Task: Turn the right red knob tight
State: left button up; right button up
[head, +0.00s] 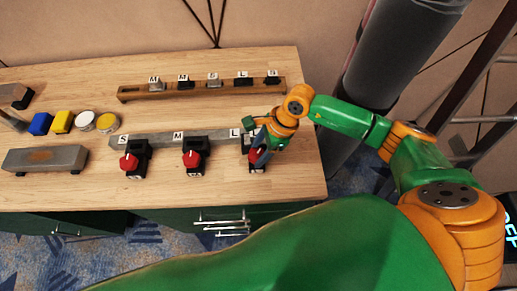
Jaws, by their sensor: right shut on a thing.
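The right red knob (256,157) sits on a black clamp at the right end of the grey bar, below the "L" label. My right gripper (260,150) is at this knob and shut on it; its fingers hide part of the knob and clamp. The middle red knob (193,160) is on its black clamp below the "M" label. The left red knob (129,162) is on its clamp below the "S" label. My left gripper is not in the picture.
A wooden rail (200,90) with several labelled blocks lies behind the grey bar (160,138). A grey block (45,158), a blue block (40,123), a yellow block (61,121) and two round tins are at left. A dark column (385,60) stands right of the table (80,190).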

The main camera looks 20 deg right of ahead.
jog(key=m+t, duration=0.1)
jog(key=m, duration=0.2)
jog(key=shift+s+m+h, duration=0.15)
jog(key=shift+m+h, duration=0.15)
jog(key=shift+m, duration=0.1)
jog(key=m+t, duration=0.1)
jog(key=m, duration=0.1)
jog(key=shift+a+m+h, duration=0.1)
jog(key=shift+m+h, duration=0.2)
jog(key=m+h, duration=0.1)
jog(key=m, duration=0.2)
jog(key=m+t+h+b, duration=0.1)
jog(key=m, duration=0.2)
jog(key=shift+s+a+t, duration=0.1)
jog(key=shift+t, duration=0.2)
jog(key=o, duration=1.4)
jog(key=v, duration=0.7)
jog(key=shift+b, duration=0.35)
